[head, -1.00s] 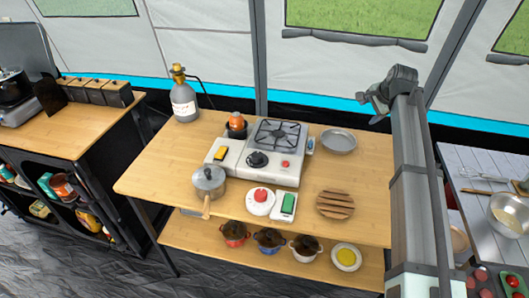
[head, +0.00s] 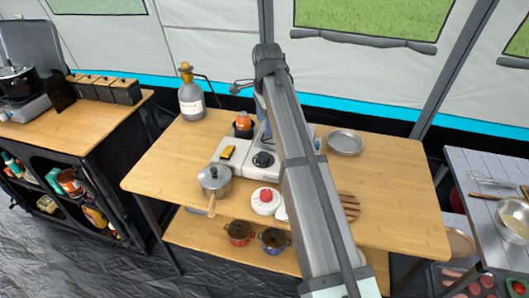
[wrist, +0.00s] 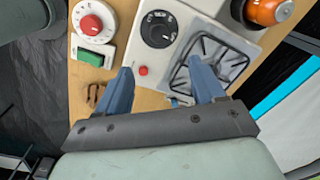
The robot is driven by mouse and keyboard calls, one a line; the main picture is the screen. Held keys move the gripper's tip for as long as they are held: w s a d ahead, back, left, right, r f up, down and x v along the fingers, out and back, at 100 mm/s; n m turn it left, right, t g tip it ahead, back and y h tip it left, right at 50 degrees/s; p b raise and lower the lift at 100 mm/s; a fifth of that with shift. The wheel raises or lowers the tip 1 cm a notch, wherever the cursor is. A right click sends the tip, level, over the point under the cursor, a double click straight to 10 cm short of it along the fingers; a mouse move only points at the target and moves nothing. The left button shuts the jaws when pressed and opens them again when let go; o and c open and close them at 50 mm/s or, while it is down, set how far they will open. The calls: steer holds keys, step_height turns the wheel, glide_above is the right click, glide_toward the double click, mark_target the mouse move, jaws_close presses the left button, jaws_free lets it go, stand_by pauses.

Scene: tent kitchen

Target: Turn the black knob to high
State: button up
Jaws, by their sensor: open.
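The black knob (head: 263,160) is on the top of a white camping stove (head: 228,151), left of my arm in the head view. In the wrist view the black knob (wrist: 158,29) is a round dial with white markings, beyond my fingertips. My gripper (wrist: 164,82) is open and empty, its two blue fingers apart above the stove. The knob lies ahead of the gap between the fingers, apart from them. A small red button (wrist: 143,71) is near the left finger. In the head view my arm hides most of the burner grate.
A metal pot (head: 214,180) stands front left of the stove, and an orange-topped jar (head: 243,122) behind it. A white device with a red dial (head: 265,200) is in front. A gas bottle (head: 189,96) stands back left, a metal plate (head: 345,142) right.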

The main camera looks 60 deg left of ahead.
mark_target(264, 153)
steer(key=f, duration=1.3)
steer(key=shift+a+f, duration=0.35)
steer(key=shift+a, duration=0.05)
steer(key=shift+c, duration=0.2)
steer(key=c, duration=1)
steer(key=shift+w+n, duration=0.1)
steer(key=shift+n, duration=0.2)
steer(key=n, duration=0.2)
steer(key=shift+n, duration=0.4)
steer(key=n, duration=0.3)
steer(key=shift+a+n, duration=0.1)
steer(key=shift+n, duration=0.3)
steer(key=n, duration=0.6)
steer(key=shift+a+g, duration=0.1)
steer(key=shift+g, duration=0.2)
steer(key=shift+n, duration=0.4)
